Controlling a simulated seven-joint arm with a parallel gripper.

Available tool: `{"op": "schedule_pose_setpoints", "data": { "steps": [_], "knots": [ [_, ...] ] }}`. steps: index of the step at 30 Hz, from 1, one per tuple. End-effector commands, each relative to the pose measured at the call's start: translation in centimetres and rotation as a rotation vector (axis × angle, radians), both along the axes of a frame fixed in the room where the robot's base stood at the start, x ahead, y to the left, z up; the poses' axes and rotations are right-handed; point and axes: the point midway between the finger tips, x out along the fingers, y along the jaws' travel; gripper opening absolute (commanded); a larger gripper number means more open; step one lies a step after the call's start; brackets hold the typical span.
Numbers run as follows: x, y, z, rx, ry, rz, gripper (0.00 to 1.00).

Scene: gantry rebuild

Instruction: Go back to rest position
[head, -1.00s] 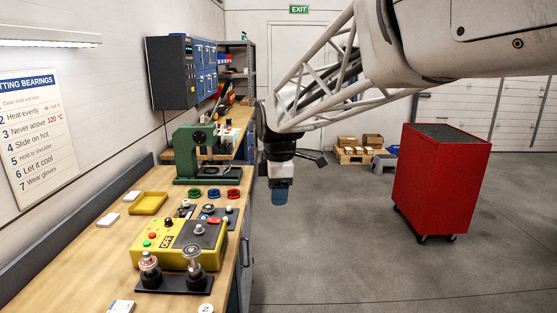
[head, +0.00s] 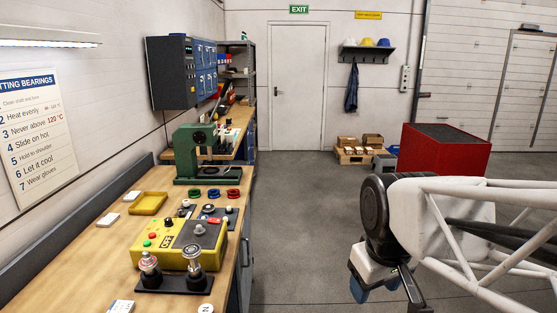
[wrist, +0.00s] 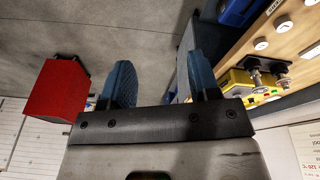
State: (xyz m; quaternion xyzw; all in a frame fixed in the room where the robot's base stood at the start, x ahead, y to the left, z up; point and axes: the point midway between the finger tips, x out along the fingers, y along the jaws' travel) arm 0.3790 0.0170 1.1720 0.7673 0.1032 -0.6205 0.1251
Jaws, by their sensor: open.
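My gripper (wrist: 162,85) shows in the wrist view with its two blue fingers spread apart and nothing between them. In the head view my gripper (head: 372,290) hangs low at the right, over the open floor and clear of the workbench. One blue finger shows there; the rest of the gripper is partly hidden by the wrist. The workbench (head: 95,262) stands at the left, with a yellow heater box (head: 165,250) and a black stand with two metal posts (head: 172,283) on it.
A red cabinet (head: 445,152) stands behind my arm and also shows in the wrist view (wrist: 55,92). A green press (head: 197,150), a yellow tray (head: 148,203) and coloured rings are on the bench. The floor (head: 300,235) between bench and arm is clear.

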Motion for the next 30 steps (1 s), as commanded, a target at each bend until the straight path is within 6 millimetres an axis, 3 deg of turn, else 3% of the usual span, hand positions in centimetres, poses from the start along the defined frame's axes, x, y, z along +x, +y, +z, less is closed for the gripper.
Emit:
{"op": "schedule_pose_setpoints", "data": {
  "steps": [3,9,30],
  "knots": [
    [-2.9,-1.1,-1.3,0.025,-0.010,-0.142,0.56],
    [-5.7,-1.9,-2.9,0.055,-0.021,-0.298,0.56],
    [-6.4,-2.1,-3.3,0.063,-0.023,-0.340,0.56]
  ]
}}
